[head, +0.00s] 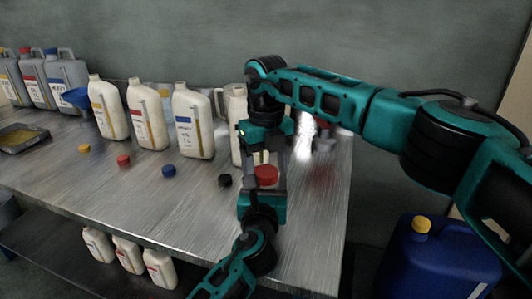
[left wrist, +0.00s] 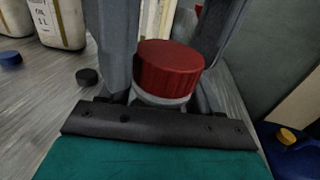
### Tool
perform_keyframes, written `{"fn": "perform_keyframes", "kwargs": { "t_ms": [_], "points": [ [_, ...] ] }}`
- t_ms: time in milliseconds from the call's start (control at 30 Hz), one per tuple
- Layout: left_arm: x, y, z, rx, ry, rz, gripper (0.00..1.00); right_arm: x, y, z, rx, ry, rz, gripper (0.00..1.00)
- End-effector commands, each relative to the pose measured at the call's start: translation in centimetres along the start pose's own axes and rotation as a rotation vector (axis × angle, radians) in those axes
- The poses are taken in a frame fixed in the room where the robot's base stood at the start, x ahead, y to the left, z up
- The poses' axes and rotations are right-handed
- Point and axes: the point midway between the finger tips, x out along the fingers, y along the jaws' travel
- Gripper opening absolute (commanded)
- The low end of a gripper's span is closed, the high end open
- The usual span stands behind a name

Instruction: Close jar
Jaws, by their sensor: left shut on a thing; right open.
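A ribbed red lid (left wrist: 170,68) sits on top of a pale jar (left wrist: 160,99), of which only a little shows below the lid. The red lid also shows in the head view (head: 265,173). My left gripper (head: 264,182) comes up from below and is shut on the jar, one finger on each side. My right gripper (head: 265,148) points down from above, open, with its fingers just above and around the lid area. Whether its fingers touch the lid is hidden. The lid's seating on the jar cannot be told exactly.
Loose black (head: 225,181), blue (head: 169,170), red (head: 124,161) and yellow (head: 84,148) caps lie on the metal table (head: 190,215). White jugs (head: 192,122) stand behind them. A blue canister (head: 440,258) stands at the lower right, off the table.

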Motion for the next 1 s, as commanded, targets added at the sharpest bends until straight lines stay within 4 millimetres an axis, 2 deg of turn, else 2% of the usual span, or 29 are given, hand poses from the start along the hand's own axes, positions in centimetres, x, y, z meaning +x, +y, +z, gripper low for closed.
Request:
{"fn": "perform_keyframes", "kwargs": {
  "t_ms": [300, 900, 1000],
  "points": [
    [0.0, 0.0, -0.03, 0.0, 0.001, 0.0, 0.0, 0.26, -0.01, 0.01, 0.0, -0.001, 0.0, 0.73],
    [-0.01, -0.01, -0.03, 0.0, 0.001, 0.0, 0.0, 0.22, -0.01, 0.02, 0.0, -0.001, 0.0, 0.17],
    [-0.01, -0.01, -0.04, 0.0, 0.001, 0.0, 0.0, 0.22, 0.0, 0.02, 0.008, -0.001, 0.0, 0.15]
  ]
}}
